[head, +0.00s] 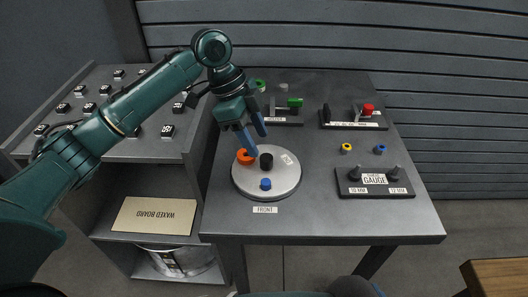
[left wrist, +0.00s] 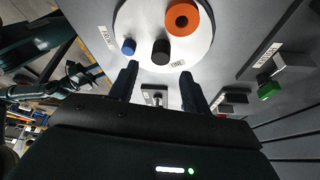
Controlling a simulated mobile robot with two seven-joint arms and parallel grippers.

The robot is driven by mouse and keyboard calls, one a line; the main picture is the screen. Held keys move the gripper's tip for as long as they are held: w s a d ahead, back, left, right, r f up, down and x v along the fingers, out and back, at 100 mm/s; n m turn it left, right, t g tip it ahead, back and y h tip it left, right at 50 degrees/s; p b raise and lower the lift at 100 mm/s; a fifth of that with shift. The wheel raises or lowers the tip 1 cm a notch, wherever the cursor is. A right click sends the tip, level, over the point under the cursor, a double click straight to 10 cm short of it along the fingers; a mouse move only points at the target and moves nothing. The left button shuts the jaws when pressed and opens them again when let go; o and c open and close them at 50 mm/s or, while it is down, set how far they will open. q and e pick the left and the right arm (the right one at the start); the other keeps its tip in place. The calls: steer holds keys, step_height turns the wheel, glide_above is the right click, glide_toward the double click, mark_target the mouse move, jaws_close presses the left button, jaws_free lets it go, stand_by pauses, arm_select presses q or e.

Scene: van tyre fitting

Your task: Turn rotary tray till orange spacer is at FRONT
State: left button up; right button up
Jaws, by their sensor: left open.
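The round light-grey rotary tray (head: 283,186) sits on the grey table behind the FRONT label (head: 265,210). The orange spacer (head: 243,158), a ring, lies on the tray's back-left part; it also shows in the left wrist view (left wrist: 171,24). A black upright knob (head: 266,162) stands near the tray's middle, and a small blue piece (head: 265,185) is on the side nearest the FRONT label. My left gripper (head: 258,143) is open and empty, its fingers pointing down by the tray's back edge, close to the orange spacer and knob. Contact cannot be told. My right gripper is not seen.
Behind the tray is a holder with a green part (head: 294,102). To the right are a stand with a red knob (head: 368,107), yellow (head: 346,148) and blue (head: 381,149) rings, and a gauge board (head: 375,190). The front-right table is clear.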

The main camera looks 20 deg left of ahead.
mark_target(266, 157)
arm_select(q)
steer(key=x, duration=0.5)
steer(key=shift+f, duration=0.1)
jaws_close()
stand_by(0.4)
